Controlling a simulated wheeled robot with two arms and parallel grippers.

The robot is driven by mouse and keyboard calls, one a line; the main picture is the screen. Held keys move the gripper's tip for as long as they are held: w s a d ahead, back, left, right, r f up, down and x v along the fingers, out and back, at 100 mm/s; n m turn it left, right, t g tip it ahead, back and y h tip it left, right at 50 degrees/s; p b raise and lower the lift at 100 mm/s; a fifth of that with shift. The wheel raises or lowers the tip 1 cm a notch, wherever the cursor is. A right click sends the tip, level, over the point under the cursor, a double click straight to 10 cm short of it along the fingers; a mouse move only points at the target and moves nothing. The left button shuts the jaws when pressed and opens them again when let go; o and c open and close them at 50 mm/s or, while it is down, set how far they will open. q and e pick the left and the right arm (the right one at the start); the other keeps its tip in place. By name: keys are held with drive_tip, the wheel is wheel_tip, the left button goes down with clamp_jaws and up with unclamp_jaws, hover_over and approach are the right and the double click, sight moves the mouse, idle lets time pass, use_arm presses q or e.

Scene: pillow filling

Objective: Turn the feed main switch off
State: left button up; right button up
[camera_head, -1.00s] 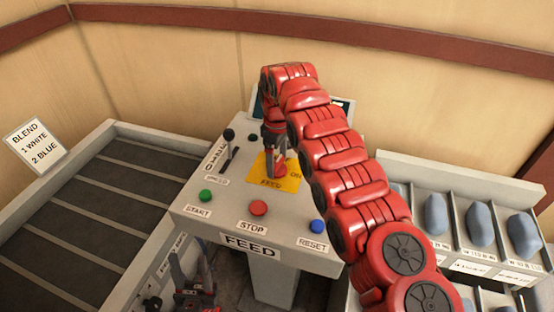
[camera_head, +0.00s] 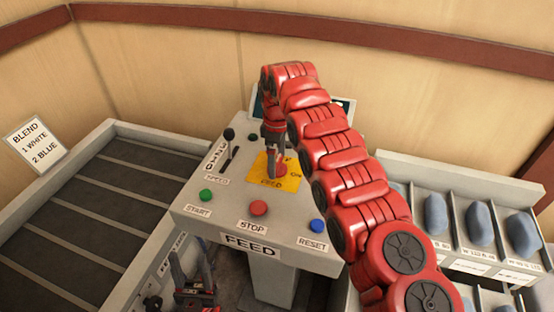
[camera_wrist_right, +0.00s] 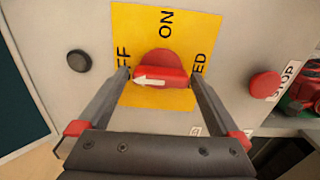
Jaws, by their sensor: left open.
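The feed main switch is a red rotary knob (camera_wrist_right: 160,66) on a yellow plate (camera_wrist_right: 150,25) marked ON, OFF and FEED. Its white arrow points left in the right wrist view, toward the OFF lettering, which a finger partly covers. My right gripper (camera_wrist_right: 160,75) has one finger on each side of the knob, with what look like narrow gaps. In the head view, my right gripper (camera_head: 275,170) comes down over the yellow plate (camera_head: 288,183) and hides part of the knob. My left gripper (camera_head: 192,270) is open and empty, low in front of the console.
The console (camera_head: 200,225) carries a green START button (camera_head: 206,195), a red STOP button (camera_head: 258,208), a blue RESET button (camera_head: 316,226) and a black speed lever (camera_head: 229,135). A conveyor (camera_head: 85,215) lies left. Bins with blue-grey pieces (camera_head: 480,224) stand right.

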sight(277, 161)
drive_tip(key=shift+r, duration=0.25)
wheel_tip(277, 161, up, 2)
drive_tip(key=shift+a+r, duration=0.15)
drive_tip(key=shift+r, duration=0.05)
wheel_tip(277, 161, up, 14)
drive_tip(key=p, duration=1.4)
drive_tip(key=shift+r, duration=0.2)
drive_tip(key=shift+s, duration=0.1)
